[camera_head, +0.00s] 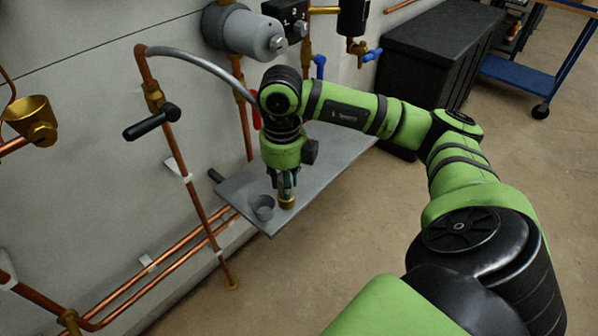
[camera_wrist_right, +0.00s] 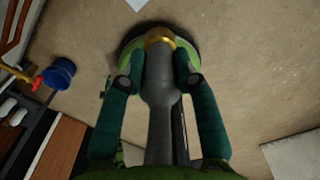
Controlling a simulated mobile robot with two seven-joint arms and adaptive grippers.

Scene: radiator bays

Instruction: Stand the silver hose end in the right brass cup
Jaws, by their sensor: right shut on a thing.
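My right gripper (camera_head: 287,183) is shut on a grey-silver hose end (camera_wrist_right: 160,85), which lies between the teal fingers in the wrist view (camera_wrist_right: 158,82). A brass band (camera_wrist_right: 160,40) shows at its far tip; in the head view a brass piece (camera_head: 286,202) shows just below the fingers. A grey hose (camera_head: 190,55) arcs from a copper pipe toward the arm, which hides part of its run. A brass cup (camera_head: 28,112) is on the wall at the far left, well apart from the gripper. I cannot tell whether it is the right one. My left gripper is out of view.
A grey shelf (camera_head: 335,150) juts from the wall, with a small grey cup (camera_head: 262,207) close to the gripper. A black-handled valve (camera_head: 152,122) and copper pipes (camera_head: 185,160) stand between gripper and brass cup. A black cabinet (camera_head: 430,60) is behind. The floor is open.

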